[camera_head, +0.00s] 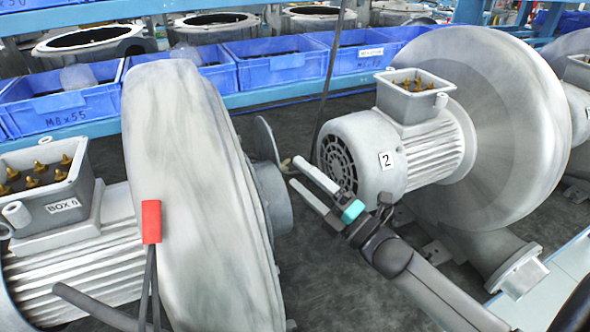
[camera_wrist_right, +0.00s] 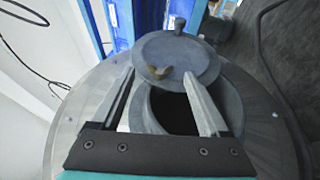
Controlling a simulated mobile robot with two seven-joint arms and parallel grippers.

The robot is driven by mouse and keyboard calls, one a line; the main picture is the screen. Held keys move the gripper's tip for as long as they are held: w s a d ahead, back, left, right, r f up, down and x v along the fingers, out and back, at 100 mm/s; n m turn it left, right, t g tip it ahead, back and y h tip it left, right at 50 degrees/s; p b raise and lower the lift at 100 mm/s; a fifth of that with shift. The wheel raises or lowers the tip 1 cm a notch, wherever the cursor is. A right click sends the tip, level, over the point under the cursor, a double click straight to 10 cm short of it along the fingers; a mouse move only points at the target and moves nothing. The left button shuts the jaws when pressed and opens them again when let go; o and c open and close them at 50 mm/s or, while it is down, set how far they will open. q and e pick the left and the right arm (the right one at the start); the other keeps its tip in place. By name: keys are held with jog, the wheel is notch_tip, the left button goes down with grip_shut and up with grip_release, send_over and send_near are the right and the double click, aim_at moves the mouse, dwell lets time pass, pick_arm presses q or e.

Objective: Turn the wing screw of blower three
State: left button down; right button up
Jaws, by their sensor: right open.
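A small brass wing screw (camera_wrist_right: 158,73) sits on the round grey cover (camera_wrist_right: 182,52) in the right wrist view. The cover lies partly across the dark round inlet of a blower. In the head view the cover (camera_head: 265,139) shows nearly edge-on at the right side of the left blower (camera_head: 195,190), whose number I cannot see. My right gripper (camera_head: 295,171) is open, its fingertips close to the cover. In the right wrist view its fingers (camera_wrist_right: 160,78) stand on both sides of the wing screw, with gaps; contact is not clear. My left gripper is out of view.
Blower two (camera_head: 405,150), labelled 2, stands just behind and right of my right gripper. A red connector (camera_head: 151,221) with dark cables hangs before the left blower. Blue bins (camera_head: 281,62) line the shelf behind. Dark floor shows between the blowers.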

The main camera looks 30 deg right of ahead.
aim_at(285, 166)
jog(key=shift+x, duration=1.15)
grip_shut()
